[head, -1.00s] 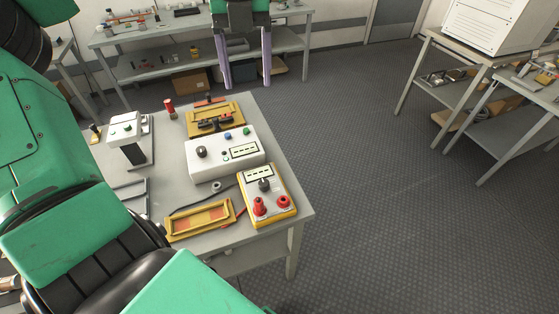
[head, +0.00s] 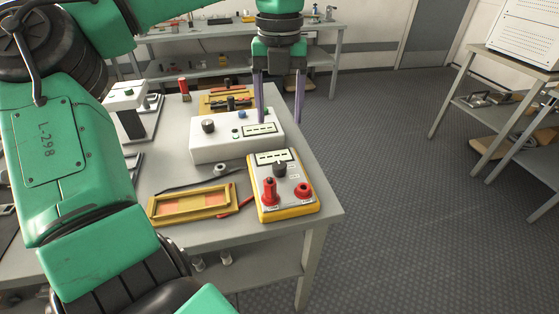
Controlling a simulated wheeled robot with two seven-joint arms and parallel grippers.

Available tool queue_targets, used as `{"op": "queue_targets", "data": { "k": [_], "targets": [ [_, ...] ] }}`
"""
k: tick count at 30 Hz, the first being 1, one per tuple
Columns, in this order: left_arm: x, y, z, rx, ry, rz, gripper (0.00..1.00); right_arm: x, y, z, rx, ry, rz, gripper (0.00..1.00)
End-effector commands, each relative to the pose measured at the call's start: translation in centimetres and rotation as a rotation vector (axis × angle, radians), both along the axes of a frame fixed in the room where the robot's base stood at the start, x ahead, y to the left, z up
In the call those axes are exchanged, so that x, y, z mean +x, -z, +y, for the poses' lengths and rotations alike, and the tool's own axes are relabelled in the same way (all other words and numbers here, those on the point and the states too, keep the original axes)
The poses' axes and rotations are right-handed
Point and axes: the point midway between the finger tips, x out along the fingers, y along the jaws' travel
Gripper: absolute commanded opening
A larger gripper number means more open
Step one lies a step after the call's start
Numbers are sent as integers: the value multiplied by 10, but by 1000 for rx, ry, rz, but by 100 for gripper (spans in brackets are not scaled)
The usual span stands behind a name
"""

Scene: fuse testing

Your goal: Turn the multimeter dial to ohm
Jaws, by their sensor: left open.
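The multimeter (head: 284,203) is a yellow-edged box with a pale face, lying at the table's near right corner. Its face carries a small display (head: 274,157), a black dial (head: 280,169) and two red terminals. The dial's markings are too small to read. My left gripper (head: 281,118) points down with two long purple fingers, open and empty. Its fingers show in front of the white box and its right end, above and behind the multimeter in the picture, apart from the dial. My right gripper is not in view.
A white box (head: 208,148) with a knob and display stands behind the multimeter. A yellow tray (head: 193,206) and dark and red leads lie left of it. A yellow fuse holder (head: 217,103) and red cylinder (head: 184,88) stand farther back.

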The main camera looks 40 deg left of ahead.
Motion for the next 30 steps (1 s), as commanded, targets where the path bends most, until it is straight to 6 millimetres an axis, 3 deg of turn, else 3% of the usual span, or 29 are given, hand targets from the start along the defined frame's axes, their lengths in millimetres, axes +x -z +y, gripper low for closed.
{"op": "queue_targets", "data": {
  "k": [15,19,26,27,30],
  "targets": [
    [-1,120,0,-2,1,5,71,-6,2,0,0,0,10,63],
    [-1,133,0,-1,0,2,71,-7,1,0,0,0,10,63],
    [0,136,0,0,0,0,71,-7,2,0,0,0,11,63],
    [0,136,0,0,0,0,67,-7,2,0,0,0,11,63],
    [0,135,0,0,0,0,29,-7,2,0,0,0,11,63]
  ]
}}
